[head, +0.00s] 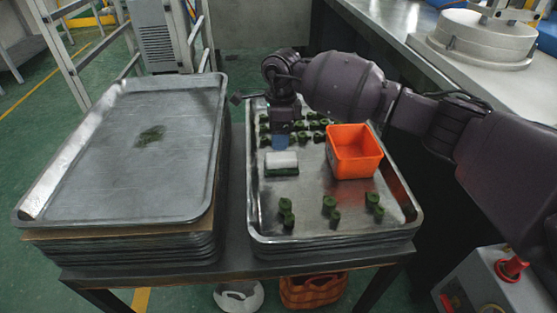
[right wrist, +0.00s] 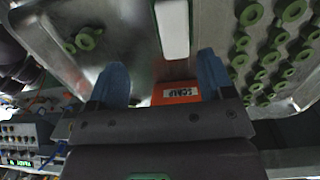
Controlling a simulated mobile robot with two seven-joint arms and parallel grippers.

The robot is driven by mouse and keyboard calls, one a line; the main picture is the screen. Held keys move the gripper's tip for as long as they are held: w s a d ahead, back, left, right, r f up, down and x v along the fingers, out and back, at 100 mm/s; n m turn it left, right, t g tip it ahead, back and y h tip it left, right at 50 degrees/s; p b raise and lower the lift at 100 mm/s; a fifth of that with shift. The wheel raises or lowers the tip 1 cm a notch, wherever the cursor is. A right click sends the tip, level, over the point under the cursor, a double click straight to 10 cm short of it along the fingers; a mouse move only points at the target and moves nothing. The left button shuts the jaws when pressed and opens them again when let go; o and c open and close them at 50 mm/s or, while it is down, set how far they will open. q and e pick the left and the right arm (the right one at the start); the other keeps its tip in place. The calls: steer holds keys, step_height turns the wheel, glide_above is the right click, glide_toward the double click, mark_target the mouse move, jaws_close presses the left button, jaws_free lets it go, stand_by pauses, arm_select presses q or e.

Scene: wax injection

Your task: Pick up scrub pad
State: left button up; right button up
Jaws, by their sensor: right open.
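The scrub pad (head: 282,168) is a block with a white top and a green lower side. It lies on the right metal tray (head: 300,210), left of the orange box. It also shows in the right wrist view (right wrist: 173,28), just beyond the fingertips. My right gripper (head: 281,143) points down just behind the pad, its blue fingers partly hidden by perspective. In the right wrist view my right gripper (right wrist: 162,76) is open with nothing between its fingers. My left gripper is out of view.
An orange box (head: 355,165) stands right of the pad; its label reads SCRAP in the right wrist view (right wrist: 183,92). Several green ring-like parts (head: 330,207) lie before and behind the pad. A stack of trays (head: 110,170) with one dark green patch stands left.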

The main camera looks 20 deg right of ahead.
steer(key=shift+w+d+r+h, duration=0.15)
steer(key=shift+w+d+h, duration=0.15)
steer(key=shift+w+d, duration=0.25)
steer(key=b, duration=0.1)
glide_above(283, 156)
steer(key=f, duration=0.4)
steer(key=shift+a+f, duration=0.25)
steer(key=shift+f+b, duration=0.3)
steer(key=shift+f, duration=0.15)
steer(key=f, duration=0.1)
steer(key=f+b, duration=0.1)
steer(key=f, duration=0.1)
steer(key=f+b, duration=0.1)
steer(key=f, duration=0.1)
steer(key=shift+d, duration=0.3)
steer(key=shift+f, duration=0.1)
steer(key=shift+w+r, duration=0.1)
steer(key=shift+r, duration=0.15)
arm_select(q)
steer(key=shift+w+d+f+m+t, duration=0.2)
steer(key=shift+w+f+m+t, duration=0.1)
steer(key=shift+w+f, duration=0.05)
arm_select(e)
steer(key=c, duration=1)
steer(key=shift+r, duration=0.1)
